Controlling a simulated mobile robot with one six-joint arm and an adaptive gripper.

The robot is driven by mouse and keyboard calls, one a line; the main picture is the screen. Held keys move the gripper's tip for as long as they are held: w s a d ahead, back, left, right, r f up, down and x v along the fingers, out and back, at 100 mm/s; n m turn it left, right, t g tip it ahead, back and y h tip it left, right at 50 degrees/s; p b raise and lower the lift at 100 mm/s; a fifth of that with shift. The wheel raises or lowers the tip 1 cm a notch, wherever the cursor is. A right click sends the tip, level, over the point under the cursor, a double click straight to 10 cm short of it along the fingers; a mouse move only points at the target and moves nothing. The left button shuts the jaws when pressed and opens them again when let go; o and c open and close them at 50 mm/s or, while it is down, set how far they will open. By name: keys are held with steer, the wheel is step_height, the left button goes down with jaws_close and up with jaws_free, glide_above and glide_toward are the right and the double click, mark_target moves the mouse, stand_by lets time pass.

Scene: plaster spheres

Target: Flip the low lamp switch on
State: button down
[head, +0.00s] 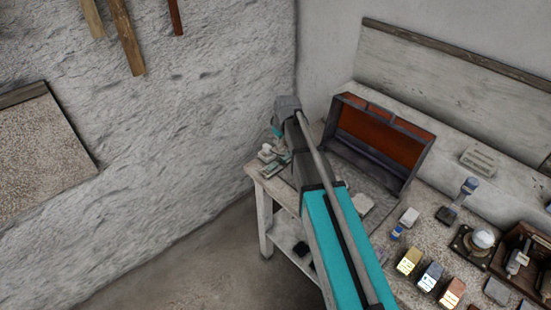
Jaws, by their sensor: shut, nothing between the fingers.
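My arm reaches away from me over the table (258,190) to its far left corner, where its wrist bends down. My gripper (274,166) seems to be at that corner, small and partly hidden behind my own arm; it is shut and holds nothing. A small pale, rounded object (266,149) is close beside it, too small to name. I cannot make out the low lamp switch for certain; it may be hidden by the arm or too small to tell.
An open case with a reddish-brown inside (380,135) stands right of my arm. The rough wall (200,110) is at left.

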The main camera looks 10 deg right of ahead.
steer(key=shift+f, duration=0.15)
steer(key=b, duration=1)
glide_above(274, 163)
steer(key=f, duration=0.6)
steer(key=s+f, duration=0.1)
steer(key=f, duration=0.3)
steer(key=shift+w+d+f+b, duration=0.1)
steer(key=shift+d+f+b, duration=0.05)
steer(key=shift+f+b, duration=0.75)
steer(key=shift+w+d+f+b, duration=0.1)
steer(key=shift+d+f+b, duration=0.05)
steer(key=shift+f+b, duration=0.7)
steer(key=shift+r, duration=0.1)
steer(key=shift+a, duration=0.15)
